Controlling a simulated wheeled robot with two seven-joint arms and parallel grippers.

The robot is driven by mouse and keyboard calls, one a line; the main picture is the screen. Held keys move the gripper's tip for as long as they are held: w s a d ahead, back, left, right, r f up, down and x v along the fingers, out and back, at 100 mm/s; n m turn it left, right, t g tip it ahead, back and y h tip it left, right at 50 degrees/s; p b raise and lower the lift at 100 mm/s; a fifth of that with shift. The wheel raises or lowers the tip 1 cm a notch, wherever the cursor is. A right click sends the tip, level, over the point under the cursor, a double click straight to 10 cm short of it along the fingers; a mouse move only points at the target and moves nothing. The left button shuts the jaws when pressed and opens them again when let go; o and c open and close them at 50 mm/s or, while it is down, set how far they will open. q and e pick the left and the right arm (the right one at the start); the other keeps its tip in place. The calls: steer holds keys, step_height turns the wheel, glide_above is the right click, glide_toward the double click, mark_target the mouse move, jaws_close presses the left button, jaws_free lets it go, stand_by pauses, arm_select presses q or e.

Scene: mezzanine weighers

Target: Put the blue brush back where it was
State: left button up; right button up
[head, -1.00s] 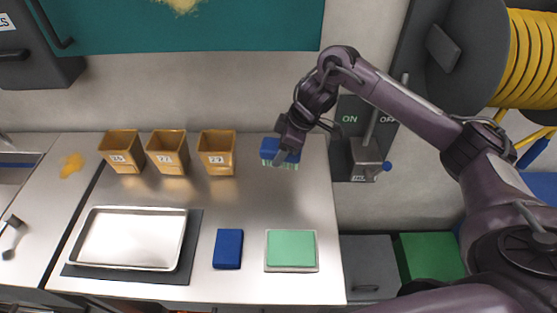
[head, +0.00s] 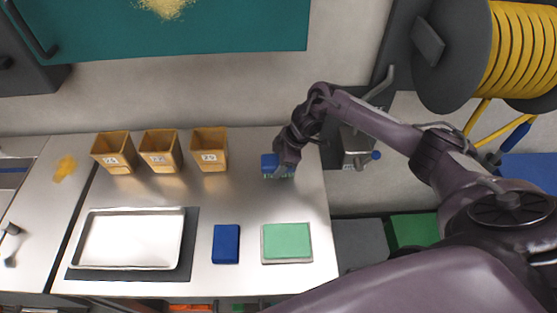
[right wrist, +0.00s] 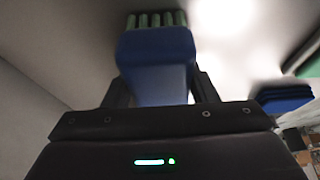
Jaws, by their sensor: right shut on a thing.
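The blue brush (head: 268,162) is in my right gripper (head: 283,166), at the back right of the steel table, to the right of the tan bins. In the right wrist view the brush's blue body (right wrist: 157,62) sits between the two fingers, with its green bristles (right wrist: 156,20) at the far end. The right gripper is shut on it. In the head view the gripper hides part of the brush, and I cannot tell whether the bristles touch the table. My left gripper is not in view.
Three numbered tan bins (head: 160,158) stand along the table's back. A metal tray (head: 130,266) on a dark mat (head: 186,272) lies front left. A blue block (head: 226,244) and a green pad (head: 287,240) lie at the front. The steel table (head: 240,200) between is bare.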

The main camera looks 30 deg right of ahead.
steer(key=shift+f, duration=0.1)
steer(key=shift+f, duration=0.1)
steer(key=o, duration=0.9)
steer(key=shift+o, duration=0.2)
steer(key=shift+r, duration=0.35)
steer(key=b+v, duration=0.2)
steer(key=v, duration=0.9)
steer(key=shift+s+d+r+b, duration=0.1)
steer(key=shift+r+b, duration=0.2)
